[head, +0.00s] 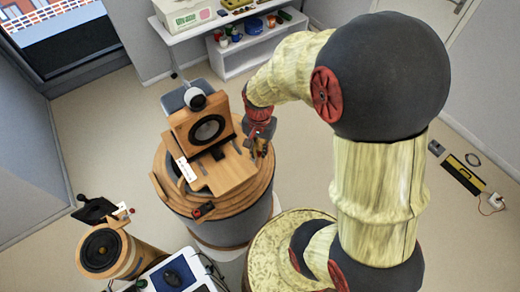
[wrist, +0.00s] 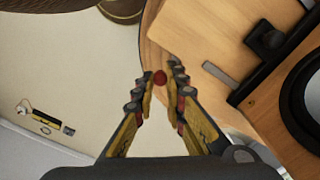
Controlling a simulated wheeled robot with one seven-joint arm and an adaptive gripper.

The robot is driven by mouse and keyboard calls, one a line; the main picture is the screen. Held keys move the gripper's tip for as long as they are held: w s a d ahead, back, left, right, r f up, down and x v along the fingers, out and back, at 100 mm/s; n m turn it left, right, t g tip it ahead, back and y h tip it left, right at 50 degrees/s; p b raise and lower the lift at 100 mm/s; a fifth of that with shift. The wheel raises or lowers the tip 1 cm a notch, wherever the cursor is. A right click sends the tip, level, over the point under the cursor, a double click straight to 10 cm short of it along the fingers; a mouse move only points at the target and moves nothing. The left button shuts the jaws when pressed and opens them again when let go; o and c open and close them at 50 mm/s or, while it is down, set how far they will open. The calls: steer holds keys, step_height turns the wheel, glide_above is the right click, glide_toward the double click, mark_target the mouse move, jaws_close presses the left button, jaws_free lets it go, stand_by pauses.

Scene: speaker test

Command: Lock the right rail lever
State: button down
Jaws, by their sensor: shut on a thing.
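My gripper (wrist: 159,88) is shut on a small red knob (wrist: 159,77), which shows between its fingertips in the wrist view. The knob appears to be the end of the right rail lever; the lever's shaft is hidden, so its angle cannot be told. In the head view my gripper (head: 259,147) is at the right side of the round wooden stand (head: 238,205), beside the wooden board (head: 226,177). The wooden speaker (head: 183,124) stands upright on the stand behind the board. It also shows at the right edge of the wrist view (wrist: 267,104).
A smaller round speaker (head: 101,250) stands at the lower left, near a blue device (head: 173,273). A white shelf (head: 244,58) with several small items is at the back. A yellow-black tool (head: 463,174) lies on the right floor.

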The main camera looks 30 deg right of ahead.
mark_target(259, 153)
steer(key=c, duration=1.8)
jaws_free()
step_height(259, 153, up, 12)
steer(key=s+a+f+n+t+b, duration=0.5)
steer(key=s+a+f+n+b, duration=0.3)
steer(key=b, duration=1.5)
step_height(259, 153, down, 3)
steer(key=s+n, duration=0.1)
steer(key=n, duration=0.1)
steer(key=shift+r+n+t, duration=0.15)
steer(key=shift+n+t, duration=0.15)
